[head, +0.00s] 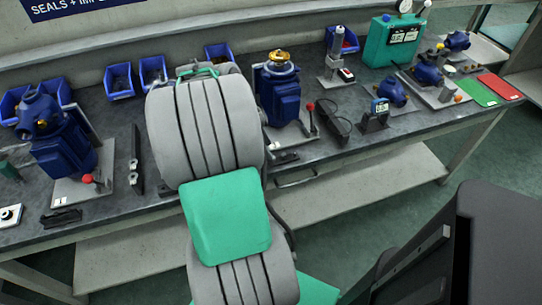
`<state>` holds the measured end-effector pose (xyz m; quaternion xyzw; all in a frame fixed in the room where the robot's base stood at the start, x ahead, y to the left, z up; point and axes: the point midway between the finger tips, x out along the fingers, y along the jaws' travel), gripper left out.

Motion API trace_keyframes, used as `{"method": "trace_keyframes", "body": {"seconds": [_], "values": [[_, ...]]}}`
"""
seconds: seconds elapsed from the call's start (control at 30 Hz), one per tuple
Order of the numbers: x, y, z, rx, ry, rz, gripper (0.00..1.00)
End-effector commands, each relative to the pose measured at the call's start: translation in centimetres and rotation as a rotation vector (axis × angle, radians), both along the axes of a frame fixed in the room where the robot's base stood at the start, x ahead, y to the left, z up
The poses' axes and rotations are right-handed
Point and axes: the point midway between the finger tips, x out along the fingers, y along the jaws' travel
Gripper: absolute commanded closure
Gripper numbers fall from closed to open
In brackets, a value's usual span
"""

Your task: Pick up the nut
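I cannot make out a nut for certain. A brass-coloured ring-like part (279,61) sits on top of the blue pump (280,97) in the middle of the bench; it is too small to tell what it is. My grey and green arm (207,125) rises across the middle of the view and covers part of the bench. My gripper does not show; it is hidden behind or beyond the arm. Whatever lies on the bench behind the arm is hidden too.
The grey bench (105,125) runs along the wall. Blue bins (120,80) line its back. Another blue pump (55,140) stands left. A teal gauge box (393,40), green tray (477,92) and red tray (499,86) are at right. A low shelf (360,178) lies below.

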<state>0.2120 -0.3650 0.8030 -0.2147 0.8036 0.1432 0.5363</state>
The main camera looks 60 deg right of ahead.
Motion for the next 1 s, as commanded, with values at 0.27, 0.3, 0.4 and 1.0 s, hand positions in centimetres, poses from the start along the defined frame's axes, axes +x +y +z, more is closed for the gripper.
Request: {"method": "trace_keyframes", "body": {"seconds": [0.27, 0.3, 0.4, 1.0], "values": [[-1.1, -0.6, -2.7, 0.0, -0.001, -0.001, 0.6], [-1.1, -0.6, -2.7, 0.0, -0.001, 0.0, 0.6], [-1.1, -0.6, -2.7, 0.0, -0.001, 0.0, 0.6], [-1.1, -0.6, -3.2, 0.0, -0.001, 0.0, 0.6]]}}
